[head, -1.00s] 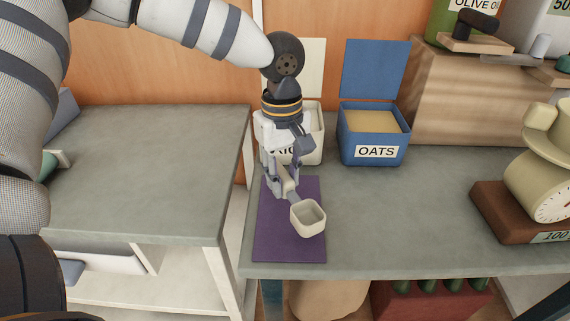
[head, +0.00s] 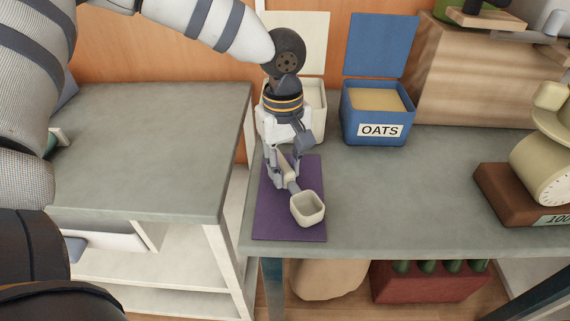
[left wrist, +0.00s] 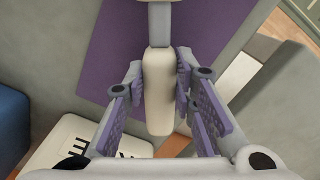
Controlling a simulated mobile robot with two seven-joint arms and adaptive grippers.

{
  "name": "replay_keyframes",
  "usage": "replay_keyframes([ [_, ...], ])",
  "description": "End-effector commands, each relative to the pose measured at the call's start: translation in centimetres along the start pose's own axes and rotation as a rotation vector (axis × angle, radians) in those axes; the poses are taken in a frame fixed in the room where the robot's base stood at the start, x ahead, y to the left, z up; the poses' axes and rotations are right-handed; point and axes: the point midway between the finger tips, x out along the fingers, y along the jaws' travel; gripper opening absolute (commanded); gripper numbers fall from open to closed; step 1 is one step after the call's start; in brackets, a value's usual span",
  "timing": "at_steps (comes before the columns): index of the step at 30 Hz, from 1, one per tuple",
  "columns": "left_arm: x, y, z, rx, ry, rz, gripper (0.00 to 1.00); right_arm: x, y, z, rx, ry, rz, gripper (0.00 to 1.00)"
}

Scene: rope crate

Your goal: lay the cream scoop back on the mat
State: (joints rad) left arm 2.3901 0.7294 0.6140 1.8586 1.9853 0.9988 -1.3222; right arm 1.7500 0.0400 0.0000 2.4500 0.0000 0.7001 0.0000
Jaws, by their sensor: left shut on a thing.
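The cream scoop (head: 307,208) has a square cup at the end of a short grey neck and a cream handle. My left gripper (head: 283,182) is shut on the handle and holds the scoop over the purple mat (head: 290,229). In the left wrist view the cream handle (left wrist: 158,90) sits between the two finger pads, with the mat (left wrist: 110,45) below it. The cup faces up and appears empty. I cannot tell whether the scoop touches the mat. My right gripper is not in view.
A blue OATS bin (head: 377,115) with an open lid stands behind the mat, beside a white bin (head: 312,100) partly hidden by my left gripper. A scale (head: 530,185) stands at the right. The counter right of the mat is clear. A gap separates the left counter (head: 150,150).

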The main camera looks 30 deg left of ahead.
Motion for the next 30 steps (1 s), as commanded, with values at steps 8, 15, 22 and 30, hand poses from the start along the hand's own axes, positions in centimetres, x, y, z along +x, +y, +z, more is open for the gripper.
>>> replay_keyframes([
  [8,0.47,-0.02,0.00,-0.001,-0.001,-0.001,0.00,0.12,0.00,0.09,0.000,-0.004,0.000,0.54],
  [15,0.60,-0.01,-0.01,-0.001,-0.001,0.000,0.48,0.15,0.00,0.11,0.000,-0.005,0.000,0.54],
  [22,0.59,0.00,-0.01,0.000,0.000,0.000,0.48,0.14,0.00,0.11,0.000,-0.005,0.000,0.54],
  [30,0.01,0.08,-0.04,0.000,0.001,0.003,0.48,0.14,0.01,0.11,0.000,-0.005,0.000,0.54],
])
